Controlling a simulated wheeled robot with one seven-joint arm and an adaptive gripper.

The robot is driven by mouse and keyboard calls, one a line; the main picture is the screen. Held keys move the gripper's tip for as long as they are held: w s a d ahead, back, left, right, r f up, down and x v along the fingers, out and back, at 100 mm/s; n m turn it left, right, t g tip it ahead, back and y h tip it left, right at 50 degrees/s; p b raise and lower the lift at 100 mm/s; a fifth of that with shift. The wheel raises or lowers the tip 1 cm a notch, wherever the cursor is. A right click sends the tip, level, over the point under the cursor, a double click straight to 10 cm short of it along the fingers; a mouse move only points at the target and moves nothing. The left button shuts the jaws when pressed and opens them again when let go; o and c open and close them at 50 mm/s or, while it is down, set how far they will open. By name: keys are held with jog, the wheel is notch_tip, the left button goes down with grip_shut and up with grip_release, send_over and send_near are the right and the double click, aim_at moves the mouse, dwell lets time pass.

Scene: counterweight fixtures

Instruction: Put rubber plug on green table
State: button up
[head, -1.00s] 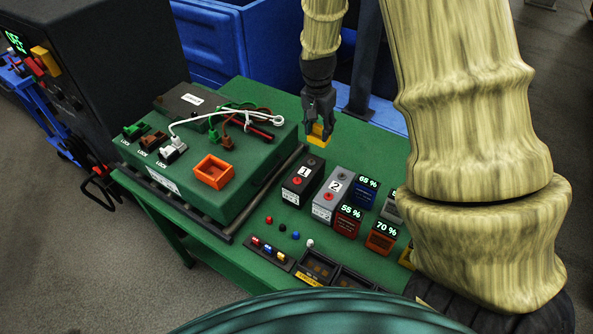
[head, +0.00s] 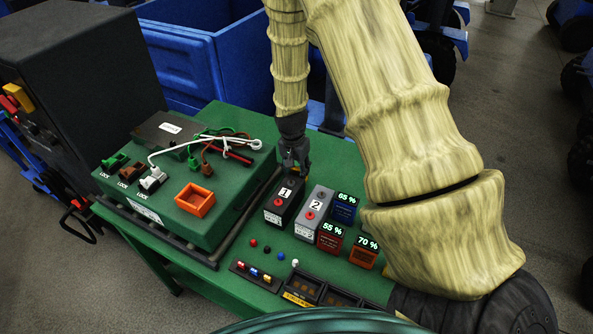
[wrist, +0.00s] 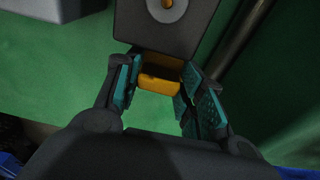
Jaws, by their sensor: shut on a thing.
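My gripper (head: 294,170) is just behind the box marked 1 (head: 284,201), low over the green table (head: 228,268). In the wrist view my gripper (wrist: 160,88) is shut on a small yellow piece (wrist: 160,84) with a dark recess behind it. Whether this piece is the rubber plug I cannot tell. A dark grey box (wrist: 180,34) with a round light disc is close beyond the fingertips; whether it touches the yellow piece is unclear. Small red, black, blue and white round pieces (head: 280,256) stand on the table's front part.
A green case (head: 150,214) with cables and an orange tray (head: 195,200) stands left, with a dark rail beside it. The box marked 2 (head: 314,212) and several percent-display blocks (head: 364,253) stand right. A blue bin (head: 185,62) is behind.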

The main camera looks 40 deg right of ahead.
jog(key=shift+f, duration=0.7)
jog(key=shift+f, duration=0.15)
jog(key=o, duration=0.8)
jog(key=shift+r, duration=0.2)
jog(key=shift+s+a+r+b, duration=0.15)
jog(key=shift+r+b, duration=0.4)
jog(key=shift+r, duration=1.4)
jog(key=shift+a+r+b, duration=0.3)
jog(key=shift+r+b, duration=0.25)
jog(key=shift+r, duration=1.45)
jog(key=shift+s+a+r+b, duration=0.15)
jog(key=shift+r+b, duration=0.4)
jog(key=shift+r, duration=1.4)
